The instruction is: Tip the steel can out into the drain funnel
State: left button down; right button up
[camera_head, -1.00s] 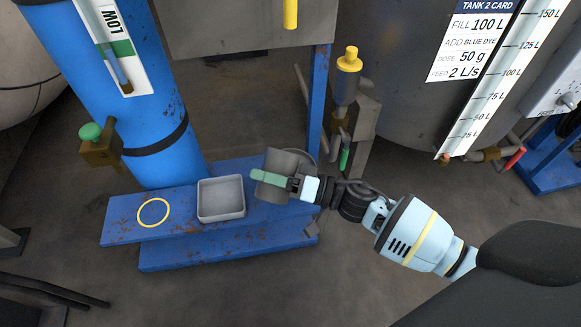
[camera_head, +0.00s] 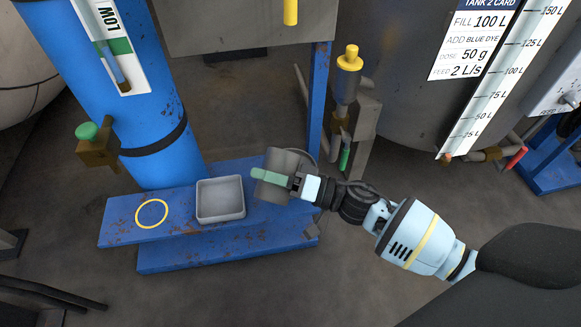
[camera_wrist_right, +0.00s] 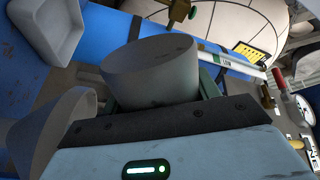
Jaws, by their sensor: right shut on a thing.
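My right gripper (camera_head: 272,176) is shut on the grey steel can (camera_head: 280,160), with a green finger across the can's side. The can is held over the right part of the blue platform. In the right wrist view the can (camera_wrist_right: 150,72) sits between the green fingers, and its inside is not clearly shown. A grey cone-shaped piece, which looks like the drain funnel (camera_wrist_right: 55,130), is beside the can at the left of that view. In the head view the can and gripper mostly hide that spot. My left gripper is not in view.
A grey square tray (camera_head: 220,215) stands on the blue platform (camera_head: 190,253), left of the can. A yellow ring (camera_head: 151,214) marks bare platform further left. A blue column (camera_head: 165,155) with a green-knobbed valve (camera_head: 95,145) and a yellow-capped fitting (camera_head: 347,75) stand behind.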

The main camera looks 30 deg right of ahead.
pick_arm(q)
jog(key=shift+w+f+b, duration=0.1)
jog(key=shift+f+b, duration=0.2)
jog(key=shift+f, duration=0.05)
pick_arm(e)
jog(key=shift+f+m, duration=0.15)
jog(key=shift+m, duration=0.35)
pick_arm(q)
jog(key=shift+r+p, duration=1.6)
pick_arm(e)
jog(key=shift+d+r+m+t, duration=0.1)
jog(key=shift+r+m+t, duration=0.2)
jog(key=shift+r+m, duration=0.5)
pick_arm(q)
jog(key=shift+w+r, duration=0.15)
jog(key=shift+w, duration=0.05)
pick_arm(e)
jog(key=shift+w+d+f+m, duration=0.15)
jog(key=shift+w+f+m, duration=0.15)
jog(key=shift+m, duration=0.2)
pick_arm(q)
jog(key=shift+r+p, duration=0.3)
jog(key=shift+p, duration=0.15)
pick_arm(e)
jog(key=shift+w+d+f+m, duration=0.25)
jog(key=shift+d+m, duration=0.1)
jog(key=shift+m, duration=0.25)
